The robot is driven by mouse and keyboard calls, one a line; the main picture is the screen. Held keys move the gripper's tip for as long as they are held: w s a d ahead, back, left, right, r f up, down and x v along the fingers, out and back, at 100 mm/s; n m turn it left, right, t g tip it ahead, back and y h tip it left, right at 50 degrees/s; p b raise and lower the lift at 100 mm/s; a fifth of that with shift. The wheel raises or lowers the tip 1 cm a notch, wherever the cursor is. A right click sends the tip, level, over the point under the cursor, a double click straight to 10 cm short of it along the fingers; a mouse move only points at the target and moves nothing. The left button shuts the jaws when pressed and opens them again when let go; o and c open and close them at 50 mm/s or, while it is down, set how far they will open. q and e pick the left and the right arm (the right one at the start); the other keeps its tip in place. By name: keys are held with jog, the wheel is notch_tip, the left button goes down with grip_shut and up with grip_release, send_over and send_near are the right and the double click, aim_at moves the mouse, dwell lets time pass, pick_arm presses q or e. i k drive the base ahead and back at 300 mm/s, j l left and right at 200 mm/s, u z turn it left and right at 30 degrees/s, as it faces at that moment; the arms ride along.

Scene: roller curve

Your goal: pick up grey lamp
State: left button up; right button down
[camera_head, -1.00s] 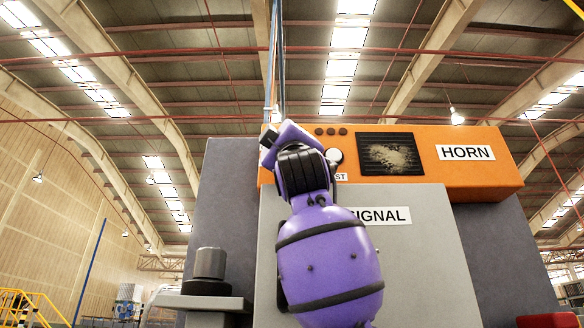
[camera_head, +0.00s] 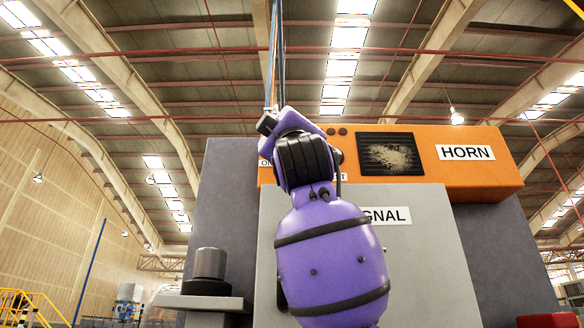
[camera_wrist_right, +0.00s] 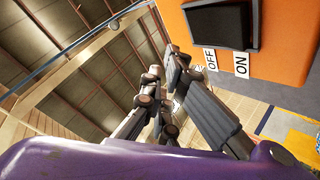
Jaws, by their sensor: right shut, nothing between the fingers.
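A dark grey stepped cylinder (camera_head: 209,264), which looks like the grey lamp, stands upright on a grey ledge (camera_head: 192,301) at the lower left of the head view. My purple right arm rises in front of the machine, well to the right of the cylinder and apart from it. In the right wrist view my right gripper (camera_wrist_right: 171,78) is shut and empty, beside the orange panel. The grey cylinder does not show in that view. My left gripper is in neither view.
The machine has an orange panel (camera_head: 480,180) with a dark grille (camera_head: 390,154) and a HORN label. A grey front plate (camera_head: 430,265) stands below it. In the wrist view a black switch (camera_wrist_right: 222,24) sits above OFF and ON labels. Open air lies left of the machine.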

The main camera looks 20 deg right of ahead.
aim_at(210, 264)
jog(key=k, duration=1)
